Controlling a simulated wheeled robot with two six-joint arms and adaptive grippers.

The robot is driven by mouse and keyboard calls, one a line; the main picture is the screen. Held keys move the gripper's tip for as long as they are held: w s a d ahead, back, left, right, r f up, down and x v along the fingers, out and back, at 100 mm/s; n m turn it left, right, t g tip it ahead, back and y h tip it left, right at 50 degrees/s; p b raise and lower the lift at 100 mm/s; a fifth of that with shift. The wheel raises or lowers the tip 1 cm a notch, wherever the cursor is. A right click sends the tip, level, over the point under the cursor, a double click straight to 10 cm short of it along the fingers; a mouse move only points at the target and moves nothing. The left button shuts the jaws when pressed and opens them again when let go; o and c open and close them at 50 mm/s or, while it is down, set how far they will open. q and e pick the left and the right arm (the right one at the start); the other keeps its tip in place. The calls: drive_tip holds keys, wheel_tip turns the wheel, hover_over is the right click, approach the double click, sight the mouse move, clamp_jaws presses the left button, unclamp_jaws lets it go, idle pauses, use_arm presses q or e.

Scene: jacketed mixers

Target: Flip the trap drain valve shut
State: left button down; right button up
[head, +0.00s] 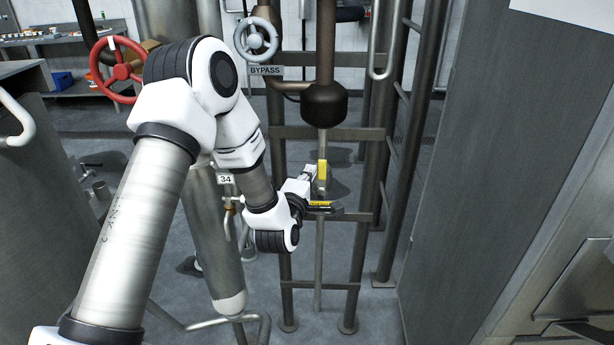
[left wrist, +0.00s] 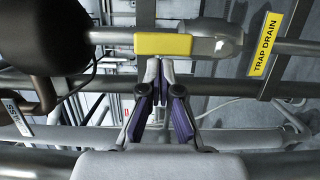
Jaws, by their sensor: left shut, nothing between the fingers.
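The trap drain valve's yellow lever (head: 322,173) stands upright along a thin vertical pipe below the dark bulb-shaped trap (head: 324,105). In the left wrist view, the lever (left wrist: 163,44) lies parallel to the pipe, with the grey valve body (left wrist: 215,40) at its right end. A yellow TRAP DRAIN label (left wrist: 272,42) hangs beyond it. My right gripper is not seen.
A steel frame of uprights and crossbars (head: 328,133) surrounds the pipe. A grey BYPASS handwheel (head: 256,38) and a red handwheel (head: 118,70) are at upper left. A tall grey panel (head: 500,130) closes off the right side.

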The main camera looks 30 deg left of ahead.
sight(324, 168)
use_arm(q)
drive_tip(key=shift+w+d+r+m, duration=0.2)
drive_tip(key=shift+d+m, duration=0.1)
drive_tip(key=shift+m, duration=0.2)
idle(0.3)
drive_tip(key=m, duration=0.1)
drive_tip(key=d+m+g, duration=0.1)
drive_tip(key=w+d+m+p, duration=0.1)
drive_tip(key=shift+w+r+m, duration=0.1)
drive_tip(key=shift+r+m, duration=0.15)
drive_tip(key=shift+m, duration=0.05)
drive_tip(key=w+d+f+m+g+y, duration=0.2)
drive_tip(key=w+d+f+m, duration=0.1)
drive_tip(key=m, duration=0.5)
drive_tip(key=shift+w+d+f+m+g, duration=0.15)
drive_tip(key=shift+d+f+m+g, duration=0.2)
drive_tip(key=shift+d+f, duration=0.65)
drive_tip(key=shift+d+r, duration=0.3)
drive_tip(key=shift+d, duration=0.05)
drive_tip(key=shift+f, duration=0.1)
